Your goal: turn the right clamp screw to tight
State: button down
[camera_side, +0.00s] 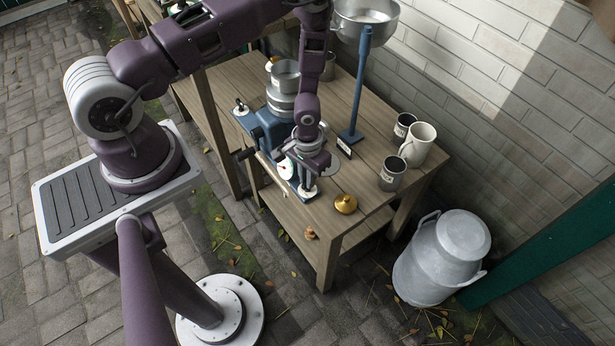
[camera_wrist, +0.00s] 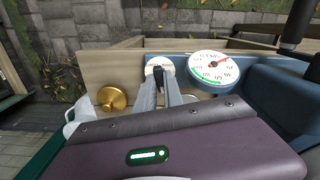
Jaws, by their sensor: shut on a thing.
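The right clamp screw (camera_side: 309,192) is a small dark knob on a round white plate, at the front corner of the blue machine base. In the wrist view, its white plate with printed marks (camera_wrist: 154,64) lies just beyond my fingertips. My gripper (camera_side: 305,184) points down at it and is shut on the screw's dark knob. In the wrist view, the two grey fingers of my gripper (camera_wrist: 160,76) close around the knob and hide part of the plate. The screw's exact turn cannot be read. The left clamp screw (camera_side: 240,107) stands at the base's other corner.
A dial gauge (camera_wrist: 212,70) with a red pointer and green arc sits beside the screw. A brass knobbed piece (camera_side: 345,205) is close by on the wooden table (camera_side: 375,214). A blue post (camera_side: 358,90) rises behind. Mugs (camera_side: 418,145) stand right; a milk churn (camera_side: 440,258) is on the ground.

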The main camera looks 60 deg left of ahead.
jog(key=m, duration=1.1)
jog(key=shift+m, duration=0.4)
jog(key=m, duration=0.4)
jog(key=shift+m, duration=2.3)
jog(key=c, duration=1.5)
grip_release()
jog(key=shift+o, duration=0.2)
jog(key=shift+r, duration=0.1)
